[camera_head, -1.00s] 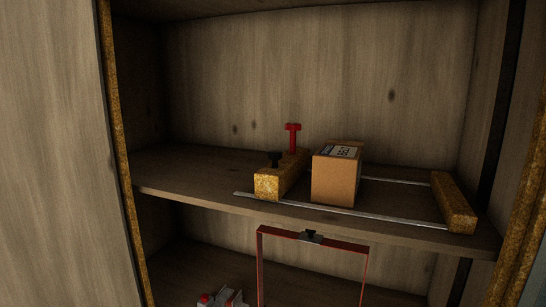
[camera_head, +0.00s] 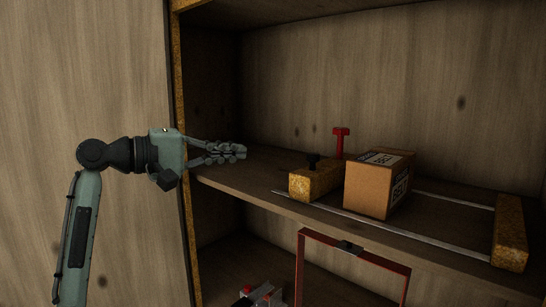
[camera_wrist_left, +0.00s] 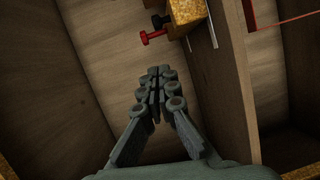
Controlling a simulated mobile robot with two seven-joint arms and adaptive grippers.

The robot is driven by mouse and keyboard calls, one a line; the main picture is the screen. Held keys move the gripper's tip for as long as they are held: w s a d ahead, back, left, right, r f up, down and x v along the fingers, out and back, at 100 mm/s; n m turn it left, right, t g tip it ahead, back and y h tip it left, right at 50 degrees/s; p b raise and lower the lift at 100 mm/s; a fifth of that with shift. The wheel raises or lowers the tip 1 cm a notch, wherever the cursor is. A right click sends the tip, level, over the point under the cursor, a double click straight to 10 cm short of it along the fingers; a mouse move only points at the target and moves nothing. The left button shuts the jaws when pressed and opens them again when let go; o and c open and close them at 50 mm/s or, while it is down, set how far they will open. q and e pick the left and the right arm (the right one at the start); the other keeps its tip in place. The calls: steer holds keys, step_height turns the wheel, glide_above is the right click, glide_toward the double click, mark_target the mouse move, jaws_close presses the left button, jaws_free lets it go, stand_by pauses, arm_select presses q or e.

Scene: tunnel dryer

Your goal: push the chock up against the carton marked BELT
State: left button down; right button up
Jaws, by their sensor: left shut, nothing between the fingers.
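The chock (camera_head: 315,183) is a yellowish, rough block with a black knob on top and a red T-shaped handle (camera_head: 341,142) rising at its back. It sits on the shelf just left of the carton (camera_head: 369,188), a brown box with a label reading BELT. I cannot tell whether the two touch. My left gripper (camera_head: 243,151) is shut and empty over the left end of the shelf, left of the chock and apart from it. In the left wrist view, the fingertips (camera_wrist_left: 160,75) point toward the chock (camera_wrist_left: 186,12). My right gripper is out of view.
Two thin metal rails (camera_head: 385,226) run along the shelf to a yellowish end block (camera_head: 509,232) at the right. The cabinet's left edge (camera_head: 181,90) stands near my left wrist. A red frame (camera_head: 302,265) is below the shelf. Bare shelf lies between gripper and chock.

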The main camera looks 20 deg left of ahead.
arm_select(q)
steer(key=x, duration=0.3)
steer(key=d+x, duration=0.1)
steer(key=x, duration=0.3)
steer(key=s+p+x, duration=0.1)
steer(key=x, duration=0.3)
steer(key=shift+d+f, duration=0.2)
steer(key=shift+d, duration=0.2)
steer(key=shift+w+d+f, duration=0.1)
steer(key=shift+d+f, duration=0.05)
steer(key=shift+d, duration=0.4)
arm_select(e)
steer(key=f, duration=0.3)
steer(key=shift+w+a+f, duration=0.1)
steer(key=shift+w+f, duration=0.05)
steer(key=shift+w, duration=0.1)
